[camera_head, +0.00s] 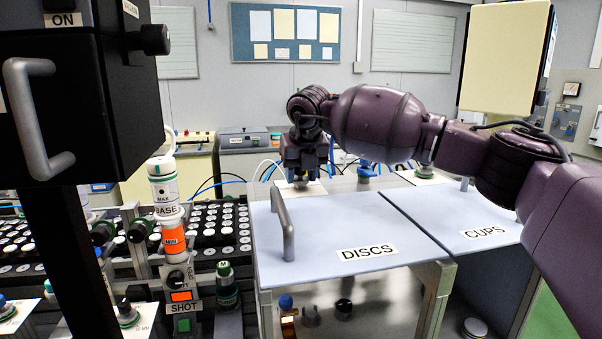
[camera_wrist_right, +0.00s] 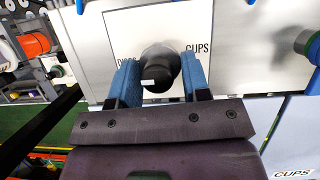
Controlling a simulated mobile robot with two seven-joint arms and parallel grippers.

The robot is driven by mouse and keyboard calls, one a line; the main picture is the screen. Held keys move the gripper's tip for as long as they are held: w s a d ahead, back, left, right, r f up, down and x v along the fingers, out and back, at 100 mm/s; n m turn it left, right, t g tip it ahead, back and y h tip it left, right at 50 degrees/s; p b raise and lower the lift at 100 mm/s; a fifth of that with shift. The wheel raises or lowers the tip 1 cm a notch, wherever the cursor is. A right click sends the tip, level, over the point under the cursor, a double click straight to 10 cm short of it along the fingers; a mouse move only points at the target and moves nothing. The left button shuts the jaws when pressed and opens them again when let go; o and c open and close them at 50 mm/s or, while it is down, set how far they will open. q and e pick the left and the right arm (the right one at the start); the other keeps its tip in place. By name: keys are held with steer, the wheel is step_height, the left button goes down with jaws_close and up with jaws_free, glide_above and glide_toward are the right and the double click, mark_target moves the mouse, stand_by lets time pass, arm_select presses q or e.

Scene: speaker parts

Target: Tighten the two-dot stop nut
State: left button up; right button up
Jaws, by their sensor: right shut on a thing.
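My right gripper (camera_head: 301,180) reaches down at the back left of the DISCS cover, above a pale plate. In the right wrist view its two blue fingers (camera_wrist_right: 158,66) are shut on a black knob (camera_wrist_right: 157,78) with a small white mark. The knob stands on a white plate (camera_wrist_right: 128,28) lettered CUPS on the right and partly hidden lettering on the left. I cannot make out a nut marked with two dots in either view. My left gripper is not in view.
The blue-grey DISCS cover (camera_head: 345,225) has an upright grey handle (camera_head: 283,222); the CUPS cover (camera_head: 455,215) adjoins it. A blue knob (camera_head: 367,170) stands behind.

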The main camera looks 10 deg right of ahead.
steer(key=shift+m, duration=0.3)
steer(key=m, duration=0.2)
steer(key=m+h, duration=0.1)
steer(key=shift+a+m+h, duration=0.2)
steer(key=shift+m+h, duration=0.1)
steer(key=shift+m, duration=0.1)
steer(key=m, duration=0.2)
steer(key=m+g+h, duration=0.1)
steer(key=m, duration=0.1)
steer(key=shift+w+a+r+m+h, duration=0.1)
steer(key=shift+m+h, duration=0.2)
steer(key=m, duration=0.2)
steer(key=shift+w+m+g+h, duration=0.1)
steer(key=shift+m+g+h, duration=0.2)
steer(key=shift+g+h, duration=0.1)
steer(key=m+g, duration=0.1)
steer(key=m, duration=0.2)
steer(key=shift+w+a+r+h, duration=0.1)
steer(key=shift+h, duration=0.2)
steer(key=m+g+p, duration=0.1)
steer(key=m, duration=0.2)
steer(key=shift+w, duration=0.1)
steer(key=shift+m+g, duration=0.3)
steer(key=shift+m, duration=0.2)
